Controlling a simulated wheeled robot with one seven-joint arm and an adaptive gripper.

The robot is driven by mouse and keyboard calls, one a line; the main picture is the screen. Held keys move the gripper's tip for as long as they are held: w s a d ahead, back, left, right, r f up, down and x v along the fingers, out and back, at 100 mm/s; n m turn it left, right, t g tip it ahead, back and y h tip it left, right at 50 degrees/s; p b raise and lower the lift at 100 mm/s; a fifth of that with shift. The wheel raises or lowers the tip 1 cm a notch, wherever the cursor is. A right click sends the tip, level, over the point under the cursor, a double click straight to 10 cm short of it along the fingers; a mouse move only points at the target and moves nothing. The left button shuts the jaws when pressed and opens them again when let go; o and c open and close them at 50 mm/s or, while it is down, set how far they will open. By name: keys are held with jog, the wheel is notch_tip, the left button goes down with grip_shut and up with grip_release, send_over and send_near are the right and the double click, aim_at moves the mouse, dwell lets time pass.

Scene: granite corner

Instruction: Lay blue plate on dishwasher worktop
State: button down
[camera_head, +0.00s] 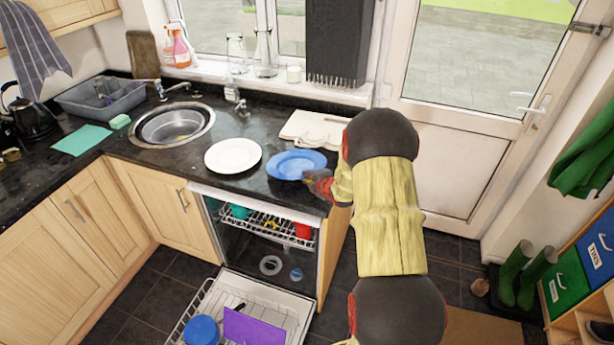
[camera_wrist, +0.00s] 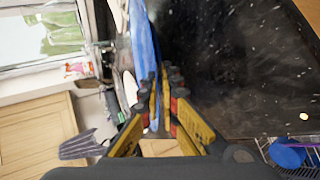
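The blue plate (camera_head: 297,164) is level over the dark worktop (camera_head: 235,187), above the open dishwasher (camera_head: 262,240). I cannot tell for certain whether its whole underside touches the worktop. My gripper (camera_head: 322,184) is at the plate's right front rim. In the wrist view, the plate (camera_wrist: 143,40) shows nearly edge-on and runs in between the close-set fingertips of my gripper (camera_wrist: 164,80), which look shut on its rim. My arm hides part of the worktop's right end.
A white plate (camera_head: 233,155) lies just left of the blue plate. A cream board (camera_head: 315,130) lies behind it. The sink (camera_head: 173,125) is further left. The dishwasher door is down, with a blue pot (camera_head: 202,331) and a purple item (camera_head: 254,327) in its lower rack.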

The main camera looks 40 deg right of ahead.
jog(key=shift+f, duration=0.2)
jog(key=c, duration=2.3)
grip_release()
jog(key=o, duration=0.3)
jog(key=shift+o, duration=0.2)
jog(key=o, duration=0.3)
jog(key=shift+f, duration=0.1)
jog(key=shift+o, duration=0.2)
jog(key=shift+s, duration=0.1)
jog(key=shift+s+a+r+p, duration=0.15)
jog(key=shift+s+r+p, duration=0.15)
jog(key=shift+s+r, duration=0.2)
jog(key=shift+p+v, duration=1.25)
jog(key=shift+v, duration=1.45)
